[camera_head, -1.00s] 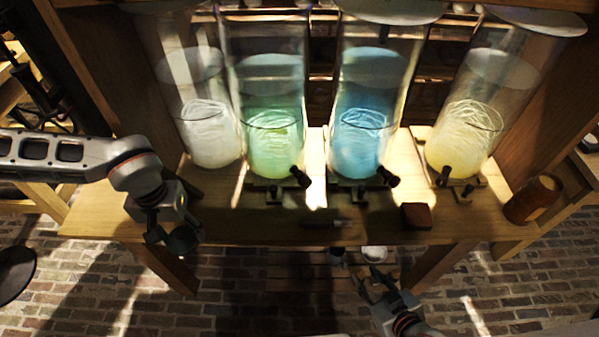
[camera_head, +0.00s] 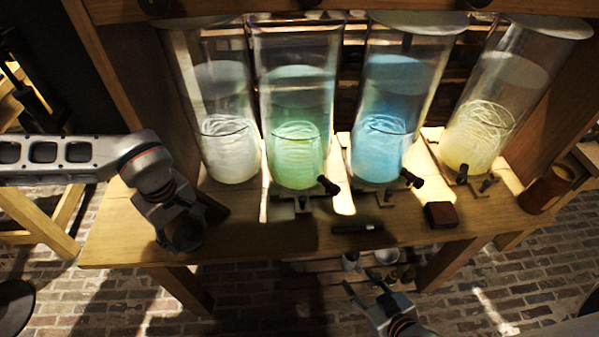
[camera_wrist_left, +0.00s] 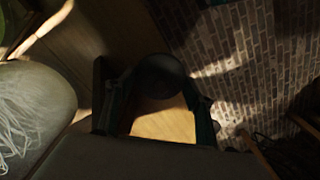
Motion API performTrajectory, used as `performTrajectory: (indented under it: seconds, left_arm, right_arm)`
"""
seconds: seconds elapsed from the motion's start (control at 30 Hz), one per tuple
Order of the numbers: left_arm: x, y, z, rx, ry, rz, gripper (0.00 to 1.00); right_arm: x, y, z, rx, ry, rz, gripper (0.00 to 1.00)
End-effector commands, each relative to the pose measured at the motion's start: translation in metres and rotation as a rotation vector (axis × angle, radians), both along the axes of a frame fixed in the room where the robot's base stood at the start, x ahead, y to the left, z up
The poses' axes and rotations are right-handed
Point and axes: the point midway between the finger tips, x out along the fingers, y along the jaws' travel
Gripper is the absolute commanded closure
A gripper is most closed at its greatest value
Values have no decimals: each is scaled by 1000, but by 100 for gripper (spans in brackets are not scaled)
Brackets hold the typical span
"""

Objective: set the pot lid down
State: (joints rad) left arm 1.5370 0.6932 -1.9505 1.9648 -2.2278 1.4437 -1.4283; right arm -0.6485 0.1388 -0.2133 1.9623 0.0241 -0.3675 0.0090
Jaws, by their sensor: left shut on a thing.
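My left gripper (camera_head: 188,238) is over the left front part of the wooden table. In the left wrist view its fingers (camera_wrist_left: 153,92) are spread around a dark round piece (camera_wrist_left: 160,72), which sits between the fingertips. I take this to be the pot lid. Its detail is lost in shadow. In the head view the held lid is hard to make out against the dark fingers. I cannot tell whether it touches the table. My right gripper (camera_head: 366,291) is low in front of the table, empty, with its fingers apart.
Tall glass jars of white (camera_head: 229,150), green (camera_head: 297,155), blue (camera_head: 380,150) and yellow (camera_head: 475,140) liquid stand along the table (camera_head: 120,240), with taps in front. A dark red-brown block (camera_head: 441,215) and a brown cup (camera_head: 545,190) are to the right. The left front tabletop is bare.

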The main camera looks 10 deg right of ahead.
Motion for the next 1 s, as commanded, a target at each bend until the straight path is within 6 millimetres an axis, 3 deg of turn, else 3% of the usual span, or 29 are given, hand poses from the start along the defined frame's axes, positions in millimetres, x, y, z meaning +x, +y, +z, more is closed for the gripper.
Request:
performTrajectory:
  seconds: [0.4, 0.6, 0.8, 1.0]
  left_arm:
    - [21, -49, 27, -25, -10, 963, 69]
    - [27, -68, 38, -33, -2, 1355, 69]
    - [28, -77, 44, -33, 6, 1564, 69]
    - [28, -79, 45, -33, 8, 1607, 69]
  right_arm:
    - [2, -1, 7, -2, -4, 0, 60]
    - [2, -1, 9, -2, -5, -1, 60]
    - [2, -1, 10, -2, -6, -1, 60]
    - [2, -1, 10, -2, -6, -1, 60]
